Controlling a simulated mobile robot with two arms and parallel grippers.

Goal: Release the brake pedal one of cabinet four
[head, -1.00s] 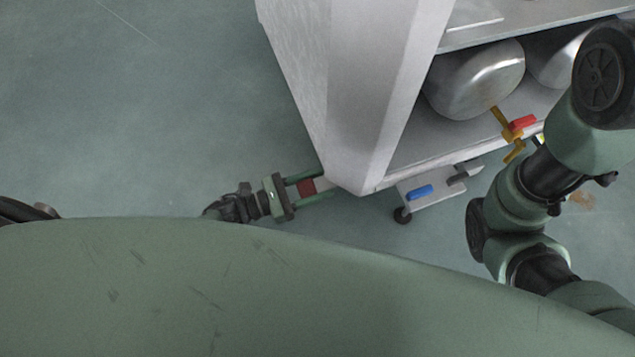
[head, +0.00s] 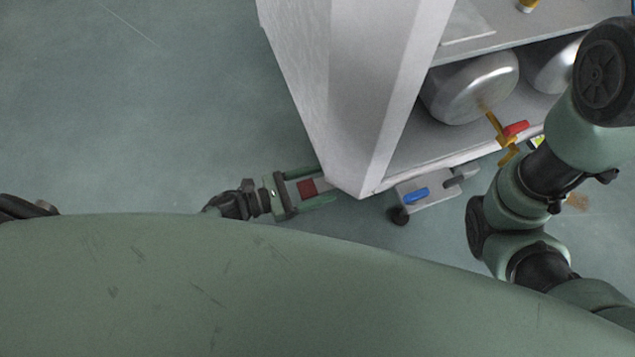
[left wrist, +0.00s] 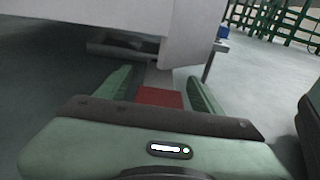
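The brake pedal at the near corner of the white cabinet (head: 350,90) has a red pad (head: 306,187) on a grey plate. My left gripper (head: 318,185) is open, with one finger on each side of the pedal and a gap between. The red pad also shows in the left wrist view (left wrist: 160,97), between the two green fingers (left wrist: 157,88), which stand apart from it. The pedal's mount is partly hidden under the cabinet corner. My right gripper is out of view; only links of my right arm show at the right.
A blue pedal (head: 416,195) sits on a grey bracket above a black caster (head: 400,216) to the right. Silver tanks (head: 472,86) and a yellow valve with a red handle (head: 515,129) are inside the cabinet. The floor (head: 150,110) at left is clear.

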